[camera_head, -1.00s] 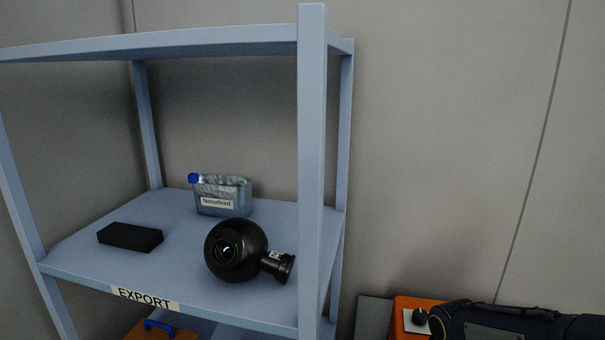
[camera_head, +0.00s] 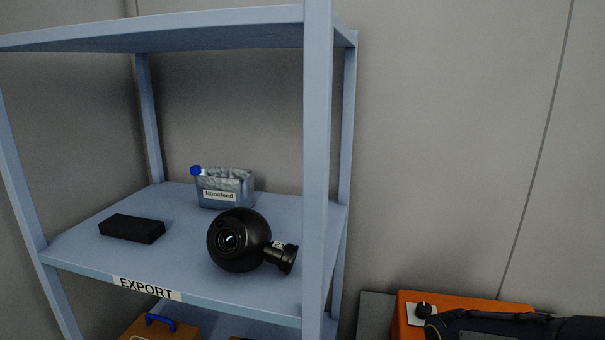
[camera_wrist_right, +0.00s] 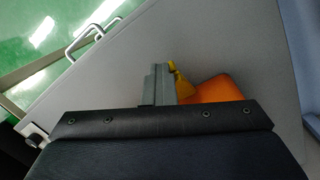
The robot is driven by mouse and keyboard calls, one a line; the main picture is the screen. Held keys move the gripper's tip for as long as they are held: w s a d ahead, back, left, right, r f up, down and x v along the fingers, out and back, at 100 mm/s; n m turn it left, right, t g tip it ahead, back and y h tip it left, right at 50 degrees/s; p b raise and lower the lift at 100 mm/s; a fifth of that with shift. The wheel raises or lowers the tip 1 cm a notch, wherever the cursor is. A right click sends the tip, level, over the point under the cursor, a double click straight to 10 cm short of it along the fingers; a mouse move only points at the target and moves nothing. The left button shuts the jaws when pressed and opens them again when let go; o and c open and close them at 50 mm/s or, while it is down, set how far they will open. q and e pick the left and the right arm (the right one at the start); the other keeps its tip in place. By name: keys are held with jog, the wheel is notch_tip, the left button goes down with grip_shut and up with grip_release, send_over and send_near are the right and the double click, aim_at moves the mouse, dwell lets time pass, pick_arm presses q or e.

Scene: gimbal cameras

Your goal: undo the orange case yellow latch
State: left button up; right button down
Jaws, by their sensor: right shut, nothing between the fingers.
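In the right wrist view, my right gripper (camera_wrist_right: 160,70) is shut and empty. A yellow latch (camera_wrist_right: 180,83) lies just right of its fingers, on or against an orange case (camera_wrist_right: 212,90). I cannot tell whether the fingers touch the latch. The gripper body hides the lower part of the case. In the head view, an orange box (camera_head: 403,318) with a black knob sits at the lower right, partly behind a dark arm link of mine. Another orange case (camera_head: 139,328) with a blue handle is cut off at the bottom left. My left gripper is not in view.
A blue shelf unit (camera_head: 317,190) labelled EXPORT fills the left. It holds a black block (camera_head: 133,229), a black spherical camera (camera_head: 238,241) and a grey container (camera_head: 225,190) with a blue cap. In the wrist view, a metal handle (camera_wrist_right: 92,35) is at the upper left.

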jog(key=w, duration=0.1)
jog(key=w+t, duration=0.1)
jog(key=w, duration=0.1)
jog(key=shift+w+d+r+t, duration=0.25)
jog(key=shift+d+r+t, duration=0.05)
jog(key=shift+d, duration=0.1)
jog(key=shift+r, duration=0.1)
jog(key=shift+s+d+r+p, duration=0.15)
jog(key=shift+r+p, duration=0.7)
jog(key=shift+r, duration=0.05)
jog(key=shift+d+r, duration=0.1)
jog(key=shift+r, duration=0.05)
jog(key=shift+w+d+r+p, duration=0.1)
jog(key=shift+w+p, duration=0.3)
jog(key=shift+p, duration=0.05)
jog(key=shift+w+r+p, duration=0.2)
jog(key=shift+r+p, duration=0.6)
jog(key=shift+r, duration=0.15)
jog(key=r+p, duration=0.2)
jog(key=r, duration=0.1)
jog(key=shift+s+r, duration=0.15)
jog(key=shift+s, duration=0.05)
